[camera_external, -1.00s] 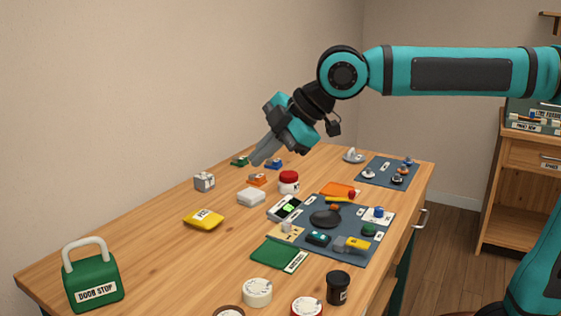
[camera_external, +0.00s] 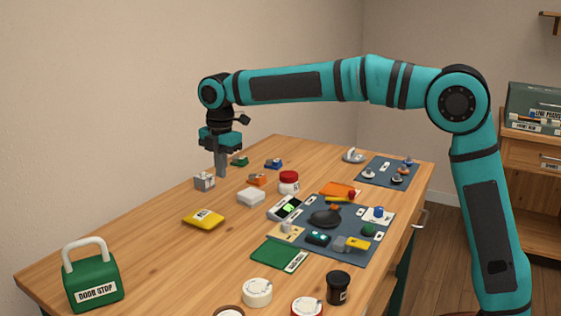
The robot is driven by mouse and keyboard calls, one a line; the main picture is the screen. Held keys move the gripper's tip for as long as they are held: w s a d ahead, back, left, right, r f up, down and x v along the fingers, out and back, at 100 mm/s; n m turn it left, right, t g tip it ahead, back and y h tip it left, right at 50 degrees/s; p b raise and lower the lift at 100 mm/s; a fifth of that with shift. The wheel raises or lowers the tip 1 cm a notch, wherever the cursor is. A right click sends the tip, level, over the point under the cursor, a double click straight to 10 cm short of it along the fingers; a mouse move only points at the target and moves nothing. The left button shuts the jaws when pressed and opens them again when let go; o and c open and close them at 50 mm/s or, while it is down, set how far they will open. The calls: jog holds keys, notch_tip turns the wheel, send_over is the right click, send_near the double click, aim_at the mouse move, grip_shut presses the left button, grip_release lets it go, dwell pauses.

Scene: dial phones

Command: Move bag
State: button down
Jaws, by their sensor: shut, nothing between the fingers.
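Two things look bag-like. A green block-shaped one with a pale loop handle, labelled DOOR STOP (camera_external: 94,278), stands at the table's near left corner. A flat yellow pouch with a small label (camera_external: 203,219) lies on the left part of the table. I cannot tell which one is the bag. My gripper (camera_external: 221,174) points straight down and is shut and empty. In the picture it appears just right of a small grey cube (camera_external: 204,182) and behind the yellow pouch. Whether its tips touch the table is unclear.
A green pad (camera_external: 276,254), a cream tin (camera_external: 257,291) and a black jar (camera_external: 339,287) are nearer. Bare wood surrounds the yellow pouch.

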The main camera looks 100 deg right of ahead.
aim_at(164, 253)
jog(key=f, duration=0.3)
jog(key=d+f, duration=0.1)
jog(key=f, duration=0.6)
jog(key=shift+s+d+f, duration=0.15)
jog(key=shift+d+f, duration=0.15)
jog(key=shift+d, duration=0.05)
jog(key=shift+w+a+f, duration=0.2)
jog(key=shift+w+a, duration=1.2)
jog(key=shift+w, duration=0.05)
jog(key=w+a, duration=1.4)
jog(key=shift+w+a, duration=0.2)
jog(key=shift+s, duration=0.1)
